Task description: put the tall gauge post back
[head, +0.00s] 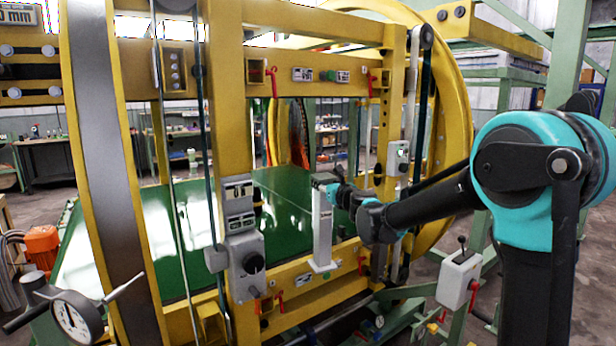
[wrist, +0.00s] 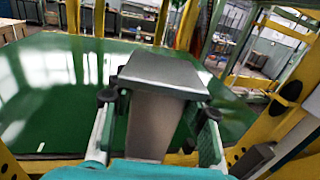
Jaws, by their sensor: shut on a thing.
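The tall gauge post (head: 322,228) is a pale grey upright column with a flat base plate. In the head view its base is at the lower yellow beam (head: 300,280) of the ring frame; I cannot tell whether it rests on it. My gripper (head: 330,188) is at the top of the post, coming from the right. In the wrist view my gripper (wrist: 160,112) has a finger on each side of the post (wrist: 152,125), just below its flat grey cap (wrist: 163,72). It is shut on the post.
A green table surface (head: 285,190) lies behind the post. A yellow upright with a grey control box (head: 243,255) stands to the left. Another yellow upright (head: 388,150) stands close to my forearm. A dial gauge (head: 76,316) is at the lower left and a grey switch box (head: 459,278) at the right.

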